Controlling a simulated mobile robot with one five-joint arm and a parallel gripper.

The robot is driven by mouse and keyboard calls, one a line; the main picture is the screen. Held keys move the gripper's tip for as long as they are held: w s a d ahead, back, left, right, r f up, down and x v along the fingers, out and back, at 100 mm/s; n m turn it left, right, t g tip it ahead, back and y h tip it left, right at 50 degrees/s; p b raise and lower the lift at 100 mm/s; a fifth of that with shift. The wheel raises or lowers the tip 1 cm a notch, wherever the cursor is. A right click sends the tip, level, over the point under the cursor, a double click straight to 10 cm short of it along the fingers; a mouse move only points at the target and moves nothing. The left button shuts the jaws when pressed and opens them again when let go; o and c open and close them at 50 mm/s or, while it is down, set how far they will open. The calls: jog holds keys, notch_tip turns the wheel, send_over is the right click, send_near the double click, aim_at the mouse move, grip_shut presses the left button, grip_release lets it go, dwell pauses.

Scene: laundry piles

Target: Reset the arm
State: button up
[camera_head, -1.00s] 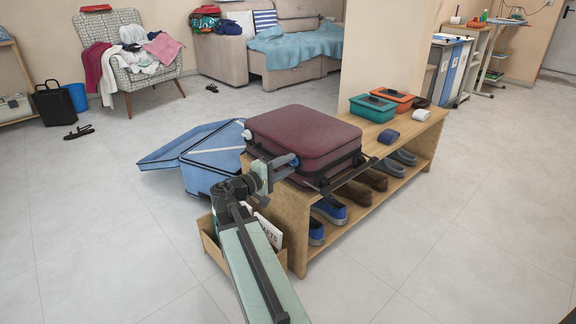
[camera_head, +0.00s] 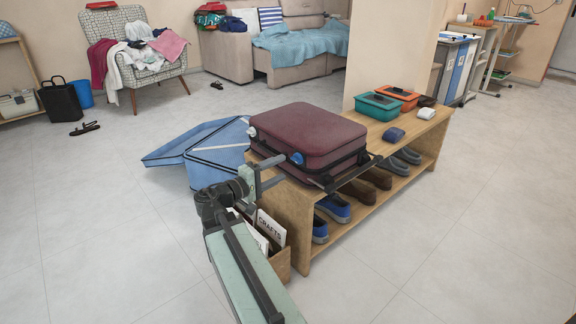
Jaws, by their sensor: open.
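My arm reaches up from the bottom of the picture, and its end, my gripper (camera_head: 266,180), is at the near left side of the maroon suitcase (camera_head: 308,136). The gripper is open and I see nothing held in it. Its fingertips are small and partly hard to make out against the bench edge. The suitcase lies flat on the wooden shoe bench (camera_head: 436,126). I cannot tell whether the gripper touches the suitcase or the bench.
A box with a CRAFTS folder (camera_head: 270,228) stands at the bench's near end. An open blue suitcase (camera_head: 215,155) lies on the floor behind. Teal (camera_head: 374,107) and orange (camera_head: 403,95) boxes sit on the bench.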

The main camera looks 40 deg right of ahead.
jog(key=shift+a, duration=0.8)
jog(key=shift+r, duration=0.1)
